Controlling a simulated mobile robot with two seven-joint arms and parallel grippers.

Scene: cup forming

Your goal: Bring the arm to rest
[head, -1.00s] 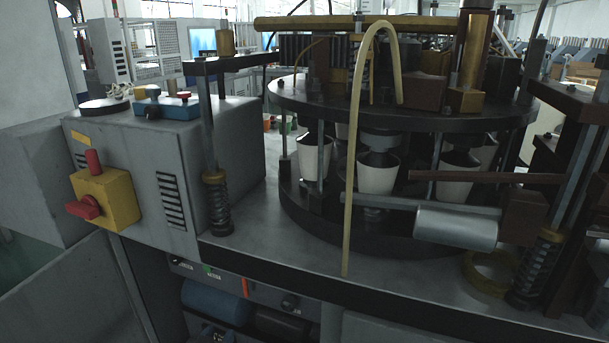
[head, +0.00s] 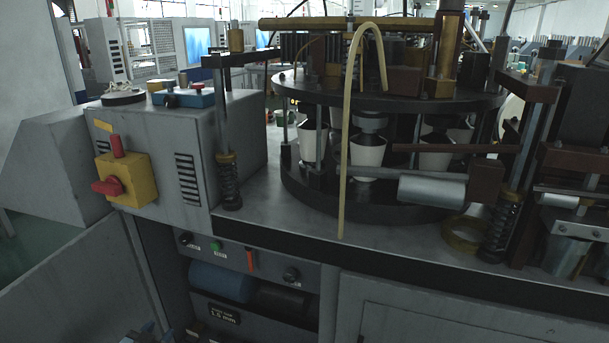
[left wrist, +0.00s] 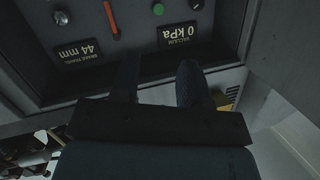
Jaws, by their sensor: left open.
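My left gripper (left wrist: 158,82) shows in the left wrist view with its two dark fingers apart and nothing between them. It is near a dark control panel that appears upside down in that view. In the head view only a small part of what looks like my left gripper (head: 148,334) shows at the bottom edge, low in front of the machine and clear of the cups. My right gripper is not in view. The forming machine has a round dark turntable (head: 400,212) carrying several white cups, one of them a white cup (head: 367,155) near the front.
A grey cabinet (head: 150,125) with a yellow-and-red switch (head: 127,180) stands at the left. Below the worktop (head: 270,205) are a control panel (head: 235,255) and a blue cylinder (head: 220,283). A thin beige hose (head: 347,150) hangs in front. A grey panel (head: 75,290) bounds the lower left.

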